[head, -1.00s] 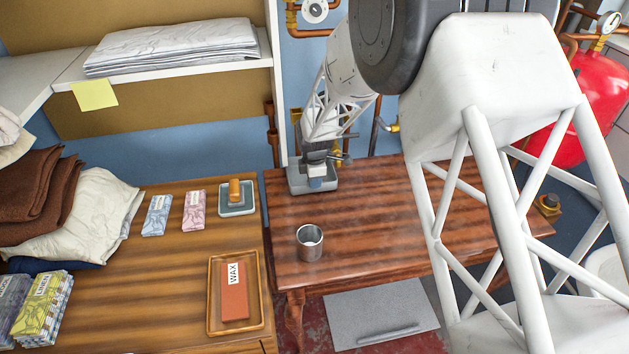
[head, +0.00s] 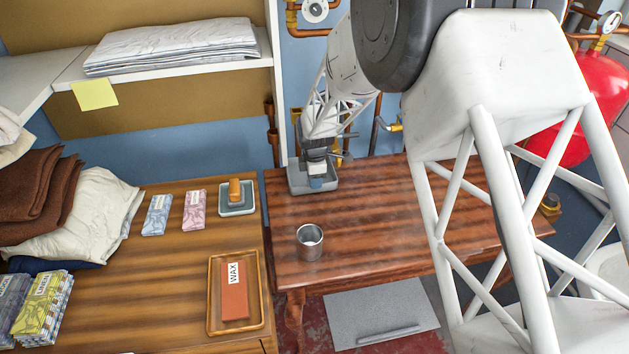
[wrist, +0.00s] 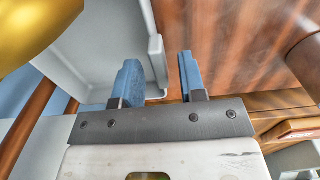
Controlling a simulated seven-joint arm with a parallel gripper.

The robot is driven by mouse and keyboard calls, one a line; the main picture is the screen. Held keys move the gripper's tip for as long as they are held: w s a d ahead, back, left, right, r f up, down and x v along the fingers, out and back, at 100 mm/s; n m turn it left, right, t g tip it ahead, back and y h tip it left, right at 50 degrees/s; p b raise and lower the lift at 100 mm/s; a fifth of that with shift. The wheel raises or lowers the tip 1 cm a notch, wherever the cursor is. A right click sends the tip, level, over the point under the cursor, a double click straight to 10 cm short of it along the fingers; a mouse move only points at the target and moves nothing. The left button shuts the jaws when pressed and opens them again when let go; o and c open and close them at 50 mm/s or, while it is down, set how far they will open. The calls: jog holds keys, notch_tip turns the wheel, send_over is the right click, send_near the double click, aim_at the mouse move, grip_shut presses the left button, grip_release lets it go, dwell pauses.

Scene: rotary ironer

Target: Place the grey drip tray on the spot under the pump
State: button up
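The grey drip tray (head: 299,187) sits at the back left corner of the red-brown table, partly hidden under my gripper (head: 317,182). In the wrist view the tray (wrist: 100,35) fills the upper left, with its wall and a raised lip between or just beyond my fingers. My gripper (wrist: 160,78) has two blue finger pads standing apart, with a gap between them and no clear contact with the tray. A rounded brass body (wrist: 25,25), perhaps part of the pump, hangs close at the upper left of the wrist view. The spot under the pump cannot be made out.
A metal cup (head: 310,243) stands on the red-brown table (head: 380,230), whose middle is clear. The wooden counter at left holds a small dish (head: 237,208) and a wax tray (head: 213,300). A brass tap (head: 391,127) is on the back wall.

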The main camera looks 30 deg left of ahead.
notch_tip(320, 180, up, 11)
dwell(0.6)
dwell(0.4)
jog(key=shift+d+r, duration=0.1)
dwell(0.3)
jog(key=s+d+r+m, duration=0.1)
jog(key=d+r+m, duration=0.4)
jog(key=d, duration=0.7)
jog(key=s+d+r+m+t, duration=0.1)
jog(key=d+r+m, duration=0.2)
jog(key=d+r, duration=0.65)
jog(key=s+d+r+m, duration=0.1)
jog(key=d+r+m, duration=0.35)
jog(key=d, duration=1.05)
jog(key=s+d+r+m+t, duration=0.1)
jog(key=s+d+r+m, duration=0.15)
jog(key=s+d, duration=0.35)
jog(key=s+d+r+m, duration=0.1)
jog(key=s+d+m, duration=0.25)
jog(key=d, duration=0.55)
jog(key=s+d+f+m, duration=0.2)
jog(key=s+d+m, duration=0.6)
jog(key=s+d, duration=0.3)
jog(key=shift+s+f+m+t, duration=0.15)
jog(key=shift+s+m+t, duration=0.2)
jog(key=shift+s, duration=1.9)
